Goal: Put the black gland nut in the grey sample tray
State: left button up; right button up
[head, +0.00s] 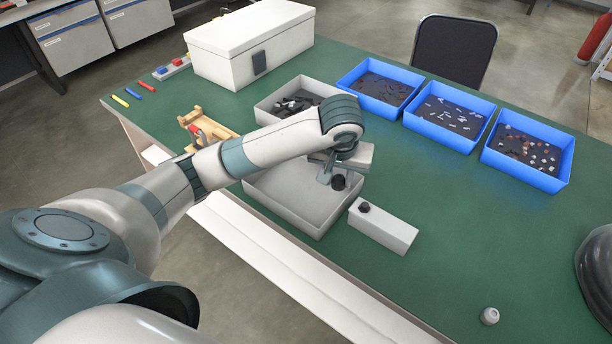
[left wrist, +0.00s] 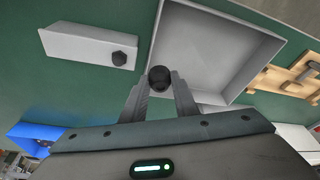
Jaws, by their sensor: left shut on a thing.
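My left gripper (head: 326,176) is shut on a black gland nut (head: 338,183), which shows between its fingertips in the left wrist view (left wrist: 160,77). The empty, open grey sample tray (head: 282,212) lies below my left forearm. In the head view the nut appears over the tray's right part; in the left wrist view it overlaps the near corner of the tray (left wrist: 205,45). The exact height above the tray floor is hard to tell. My arm hides the tray's back part. My right gripper is not in view.
A pale block (head: 385,230) with another black nut-like piece (head: 365,207) stands right of the tray. Behind are a grey bin of dark parts (head: 262,112), blue bins (head: 437,128) and a white box (head: 225,62). A small white piece (head: 489,316) lies front right.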

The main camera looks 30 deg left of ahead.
pick_arm(q)
jog(key=a+f, duration=0.2)
jog(key=a, duration=0.2)
jog(key=w+a+f+p, duration=0.1)
jog(key=a+f, duration=0.1)
jog(key=a, duration=0.1)
jog(key=a+f+p, duration=0.1)
jog(key=a+f, duration=0.2)
jog(key=a, duration=0.1)
jog(key=shift+w+a, duration=0.3)
jog(key=shift+w, duration=0.05)
jog(key=shift+f+p, duration=0.7)
jog(key=shift+f, duration=1.35)
jog(key=shift+f, duration=0.1)
jog(key=o, duration=0.8)
jog(key=b+v, duration=0.1)
jog(key=v, duration=1.1)
